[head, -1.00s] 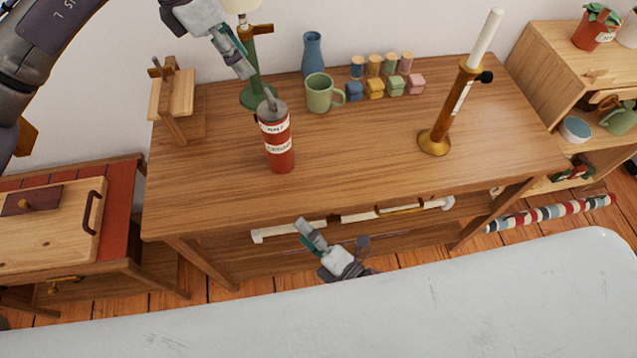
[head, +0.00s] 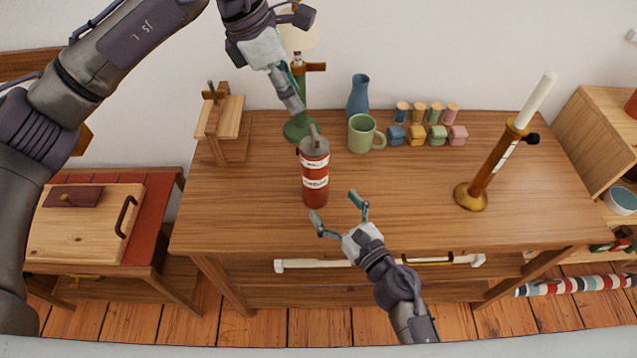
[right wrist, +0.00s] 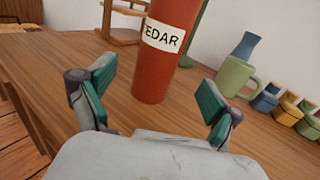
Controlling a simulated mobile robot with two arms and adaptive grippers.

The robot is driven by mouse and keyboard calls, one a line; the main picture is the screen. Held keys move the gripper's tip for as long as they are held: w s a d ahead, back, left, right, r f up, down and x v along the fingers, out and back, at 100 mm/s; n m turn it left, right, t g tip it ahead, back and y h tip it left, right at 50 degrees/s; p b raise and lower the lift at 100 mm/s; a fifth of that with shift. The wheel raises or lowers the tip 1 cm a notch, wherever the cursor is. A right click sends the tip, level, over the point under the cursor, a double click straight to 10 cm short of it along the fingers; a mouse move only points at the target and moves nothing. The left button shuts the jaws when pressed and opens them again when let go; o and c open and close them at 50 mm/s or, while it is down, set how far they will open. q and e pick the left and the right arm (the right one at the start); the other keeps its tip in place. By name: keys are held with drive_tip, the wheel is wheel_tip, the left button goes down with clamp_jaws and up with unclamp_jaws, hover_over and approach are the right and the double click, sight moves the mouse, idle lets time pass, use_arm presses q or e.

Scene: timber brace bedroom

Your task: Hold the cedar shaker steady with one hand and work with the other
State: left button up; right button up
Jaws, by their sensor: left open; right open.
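The cedar shaker (head: 315,185) is a red cylinder with a grey top and white labels, standing upright on the wooden desk (head: 400,200). In the right wrist view the shaker (right wrist: 165,75) shows the letters "EDAR"; its top is cut off. My right gripper (head: 337,206) is open, just in front and to the right of the shaker, near the desk's front edge. In its wrist view its fingers (right wrist: 155,90) are spread either side of the shaker's lower part, still short of it. My left gripper (head: 290,92) is open and points down above the shaker's top, apparently empty.
A green lamp (head: 299,128) stands behind the shaker, with a green mug (head: 361,133) and blue vase (head: 358,97) to its right. Several small coloured pots (head: 437,133) and a brass candlestick (head: 471,196) stand further right. The desk's middle is clear.

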sight(314, 180)
drive_tip(key=x, duration=0.8)
drive_tip(key=shift+w+a, duration=0.1)
drive_tip(key=shift+w, duration=0.1)
